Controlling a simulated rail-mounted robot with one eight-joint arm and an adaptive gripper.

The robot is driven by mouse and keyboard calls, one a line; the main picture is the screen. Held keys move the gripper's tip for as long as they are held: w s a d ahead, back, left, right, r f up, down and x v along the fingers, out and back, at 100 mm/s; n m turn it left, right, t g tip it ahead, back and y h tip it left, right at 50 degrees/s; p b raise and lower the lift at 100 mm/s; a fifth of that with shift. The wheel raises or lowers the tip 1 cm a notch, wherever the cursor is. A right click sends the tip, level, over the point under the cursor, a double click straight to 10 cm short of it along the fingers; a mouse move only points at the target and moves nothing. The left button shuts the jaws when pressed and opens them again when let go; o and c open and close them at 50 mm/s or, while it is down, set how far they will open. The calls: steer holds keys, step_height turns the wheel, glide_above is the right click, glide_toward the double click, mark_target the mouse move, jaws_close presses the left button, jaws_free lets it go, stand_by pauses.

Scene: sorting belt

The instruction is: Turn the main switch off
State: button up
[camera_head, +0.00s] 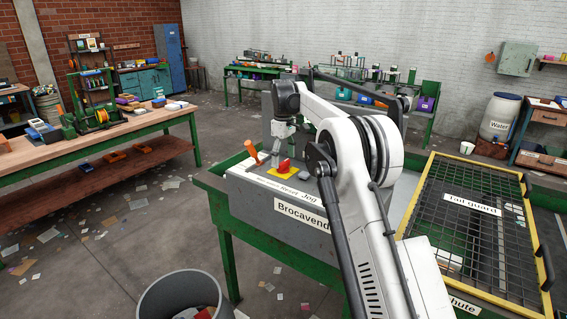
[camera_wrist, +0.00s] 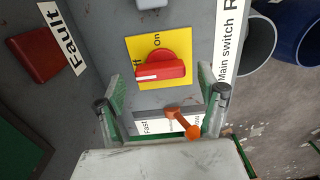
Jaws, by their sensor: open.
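The main switch is a red rotary knob (camera_wrist: 162,66) on a yellow plate (camera_wrist: 143,46), with a "Main switch" label (camera_wrist: 228,52) beside it in the wrist view. The knob lies crosswise, with a white mark at its left end. "On" is legible on the plate; another word is partly hidden by the knob. In the head view the red knob (camera_head: 285,165) sits on top of the grey console. My gripper (camera_wrist: 160,84) is open, with its fingers on either side just short of the knob. It also shows above the console in the head view (camera_head: 281,146).
An orange-handled lever (camera_wrist: 183,122) lies between my fingers in the wrist view, near a "Fast" label. A red block (camera_wrist: 34,54) sits by a "Fault" label at left. The grey console (camera_head: 255,202) stands beside a yellow-framed mesh tail guard (camera_head: 423,197).

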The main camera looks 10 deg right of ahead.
mark_target(284, 162)
step_height(284, 162, up, 10)
stand_by(0.4)
steer(key=s+r+m+t+b, duration=0.1)
steer(key=s+r+m+t, duration=0.1)
steer(key=s+r, duration=0.75)
steer(key=s+f+m+t+b, duration=0.1)
steer(key=s+m+t, duration=0.15)
steer(key=s, duration=1.45)
steer(key=s+f+m+t+b, duration=0.1)
steer(key=s+f+m, duration=0.1)
steer(key=s+f, duration=0.7)
steer(key=s+f+m+t+b, duration=0.1)
steer(key=s+f+m, duration=0.1)
steer(key=s+f, duration=0.8)
steer(key=s, duration=0.8)
steer(key=shift+s+t, duration=0.25)
steer(key=shift+t, duration=0.1)
